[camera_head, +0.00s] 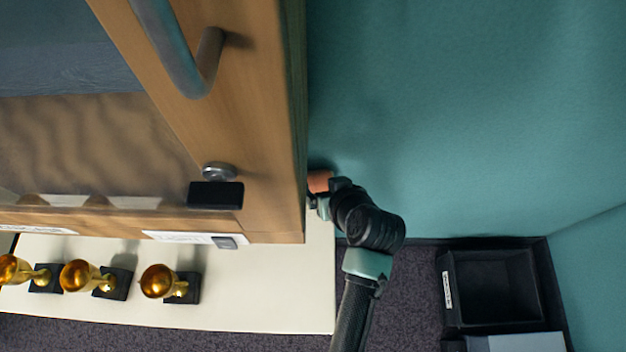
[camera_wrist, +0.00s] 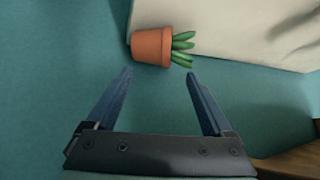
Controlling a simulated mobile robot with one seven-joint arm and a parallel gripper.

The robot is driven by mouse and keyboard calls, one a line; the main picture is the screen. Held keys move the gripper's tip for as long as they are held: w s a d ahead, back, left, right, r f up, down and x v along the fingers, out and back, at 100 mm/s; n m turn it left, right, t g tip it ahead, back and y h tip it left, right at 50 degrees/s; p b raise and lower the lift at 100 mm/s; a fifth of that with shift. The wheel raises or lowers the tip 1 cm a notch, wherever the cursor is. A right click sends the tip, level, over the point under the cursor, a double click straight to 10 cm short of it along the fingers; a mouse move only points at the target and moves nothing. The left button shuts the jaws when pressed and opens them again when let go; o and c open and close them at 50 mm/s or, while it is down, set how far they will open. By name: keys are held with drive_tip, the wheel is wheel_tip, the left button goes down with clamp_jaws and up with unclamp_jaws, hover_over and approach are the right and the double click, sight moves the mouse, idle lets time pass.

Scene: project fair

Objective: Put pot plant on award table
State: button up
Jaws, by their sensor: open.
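The pot plant is a terracotta pot (camera_wrist: 152,46) with green pointed leaves (camera_wrist: 182,47). In the wrist view it lies just beyond my open fingertips, roughly centred between them and apart from both. My gripper (camera_wrist: 158,74) is empty. In the head view only a bit of the orange pot (camera_head: 319,180) shows beside the wooden frame, with my gripper (camera_head: 322,203) close to it and partly hidden. The award table is a white top (camera_head: 268,290) with gold trophies; its pale surface (camera_wrist: 225,28) borders the pot in the wrist view. I cannot tell what the pot rests on.
A wooden glazed case (camera_head: 265,120) with a curved handle (camera_head: 190,60) stands over the table, close left of my gripper. Gold trophies (camera_head: 158,282) on black bases line the table's left part. A teal wall (camera_head: 470,110) is behind. A black crate (camera_head: 490,285) is at lower right.

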sight(314, 176)
drive_tip(key=shift+w+x, duration=0.25)
drive_tip(key=shift+x, duration=2.3)
drive_tip(key=shift+d+r, duration=0.1)
drive_tip(key=shift+r, duration=0.1)
drive_tip(key=shift+c, duration=0.2)
